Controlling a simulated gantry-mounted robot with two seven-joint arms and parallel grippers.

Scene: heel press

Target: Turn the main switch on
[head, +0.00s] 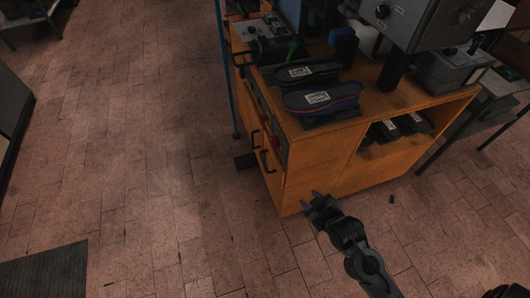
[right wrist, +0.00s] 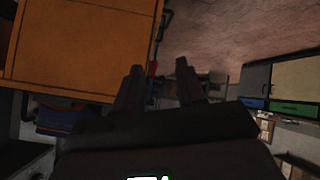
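The orange machine cabinet (head: 325,160) stands right of centre in the head view. Its left face carries a narrow panel (head: 272,130) with small reddish parts and dark handles; I cannot tell which part is the main switch. A grey control box (head: 425,22) with dark knobs is mounted above the cabinet top. My right gripper (head: 311,202) is in front of the cabinet's lower near corner, its fingers apart and empty. My left gripper is not in view.
Two dark shoe-like pieces with white labels, the nearer one (head: 322,98) and the farther one (head: 306,73), lie on the cabinet top. More dark pieces (head: 400,126) sit on its open shelf. A blue pole (head: 226,70) stands at its left.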

